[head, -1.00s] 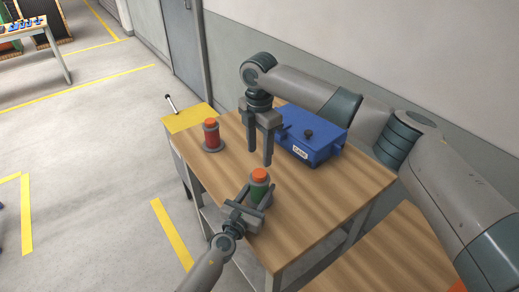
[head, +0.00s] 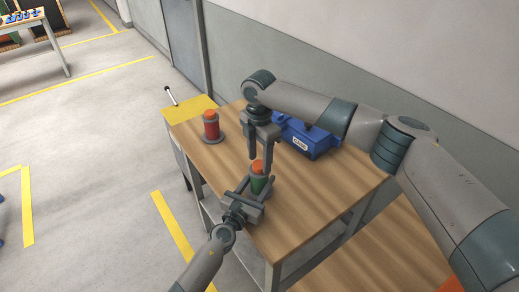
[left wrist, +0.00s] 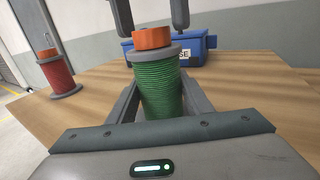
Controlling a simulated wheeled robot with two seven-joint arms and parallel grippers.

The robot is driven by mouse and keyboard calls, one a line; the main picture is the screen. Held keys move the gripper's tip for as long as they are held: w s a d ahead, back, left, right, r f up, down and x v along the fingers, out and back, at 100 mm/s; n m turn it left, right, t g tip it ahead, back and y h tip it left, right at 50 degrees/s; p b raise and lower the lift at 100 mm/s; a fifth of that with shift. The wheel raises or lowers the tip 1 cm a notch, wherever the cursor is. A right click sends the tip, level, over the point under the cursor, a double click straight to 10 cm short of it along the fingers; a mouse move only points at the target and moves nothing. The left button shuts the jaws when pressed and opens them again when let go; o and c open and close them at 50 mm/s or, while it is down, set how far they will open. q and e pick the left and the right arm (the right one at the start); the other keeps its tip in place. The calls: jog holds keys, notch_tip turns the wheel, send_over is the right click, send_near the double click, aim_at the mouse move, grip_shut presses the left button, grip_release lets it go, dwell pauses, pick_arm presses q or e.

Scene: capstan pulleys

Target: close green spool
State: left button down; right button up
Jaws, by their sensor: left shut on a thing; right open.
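The green spool (head: 259,184) stands upright on the wooden table, with an orange cap (head: 257,166) on its top. In the left wrist view the green winding (left wrist: 161,90) and the orange cap (left wrist: 152,38) show clearly. My left gripper (head: 254,189) is shut on the green spool, with a finger on each side of it. My right gripper (head: 260,165) points down at the cap, open, one finger on each side. Its fingertips also show at the top of the left wrist view (left wrist: 151,22). Whether they touch the cap I cannot tell.
A red spool (head: 211,129) with an orange cap stands at the table's left. A blue case (head: 311,140) sits behind my right gripper, partly hidden. A yellow panel (head: 189,113) adjoins the table's far left corner. The table (head: 305,196) is bare at right.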

jog(key=shift+f, duration=0.7)
jog(key=shift+c, duration=0.5)
jog(key=c, duration=1)
jog(key=shift+o, duration=0.2)
jog(key=m, duration=1.5)
jog(key=o, duration=1.2)
jog(key=shift+r, duration=0.15)
